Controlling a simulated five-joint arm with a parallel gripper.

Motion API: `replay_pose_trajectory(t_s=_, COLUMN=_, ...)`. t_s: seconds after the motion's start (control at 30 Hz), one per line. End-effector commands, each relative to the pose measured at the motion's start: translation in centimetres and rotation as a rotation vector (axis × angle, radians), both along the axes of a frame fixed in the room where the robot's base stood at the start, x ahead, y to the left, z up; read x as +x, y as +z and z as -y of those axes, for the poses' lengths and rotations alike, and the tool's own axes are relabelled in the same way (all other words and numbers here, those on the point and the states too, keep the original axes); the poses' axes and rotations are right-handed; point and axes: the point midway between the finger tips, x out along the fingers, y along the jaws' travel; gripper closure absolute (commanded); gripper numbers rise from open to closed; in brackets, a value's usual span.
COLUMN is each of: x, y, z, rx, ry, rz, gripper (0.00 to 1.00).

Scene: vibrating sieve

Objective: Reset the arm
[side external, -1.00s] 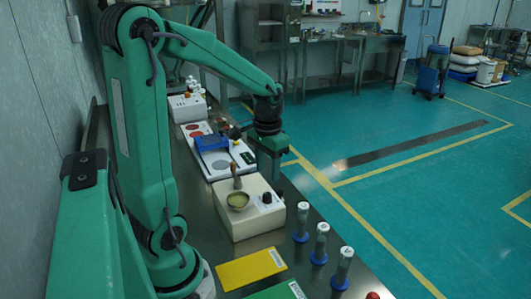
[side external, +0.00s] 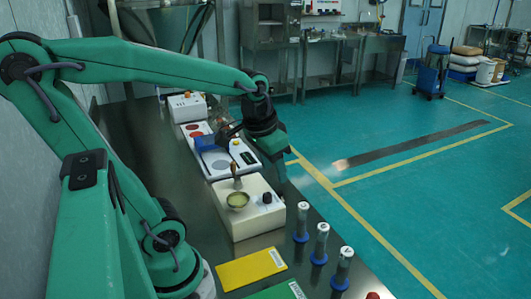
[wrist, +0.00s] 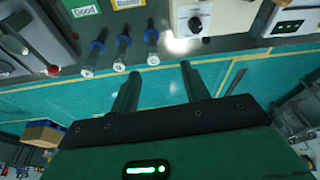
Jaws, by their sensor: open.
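My gripper (wrist: 161,72) is open and empty, its two dark fingers spread apart with nothing between them in the wrist view. In the side view, my gripper (side external: 281,174) is tilted toward the lower right, above the bench's right edge and near the white box. The fingertips are hard to make out there. The white box (side external: 247,217) carries a small bowl (side external: 238,199) with a brown-handled tool in it, and a black knob.
Several blue-based vials (side external: 320,244) stand along the bench's right edge. A yellow card (side external: 250,269) and a green card (side external: 278,291) lie nearby. A white tray with a blue item (side external: 205,142) is farther back.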

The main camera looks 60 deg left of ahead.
Motion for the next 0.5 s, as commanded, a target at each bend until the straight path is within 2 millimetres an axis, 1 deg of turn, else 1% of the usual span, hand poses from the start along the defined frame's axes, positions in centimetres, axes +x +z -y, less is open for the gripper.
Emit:
replay_pose_trajectory(t_s=0.03, x=-0.5, y=0.5, z=0.8, rx=0.003, ry=-0.017, rz=0.029, gripper=0.54)
replay_pose_trajectory(t_s=0.2, x=-2.0, y=1.6, z=2.9, rx=0.002, ry=-0.060, rz=0.113, gripper=0.54)
replay_pose_trajectory(t_s=0.33, x=-3.0, y=2.1, z=4.2, rx=-0.003, ry=-0.088, rz=0.166, gripper=0.54)
replay_pose_trajectory(t_s=0.5, x=-3.8, y=2.4, z=5.0, rx=-0.009, ry=-0.109, rz=0.208, gripper=0.54)
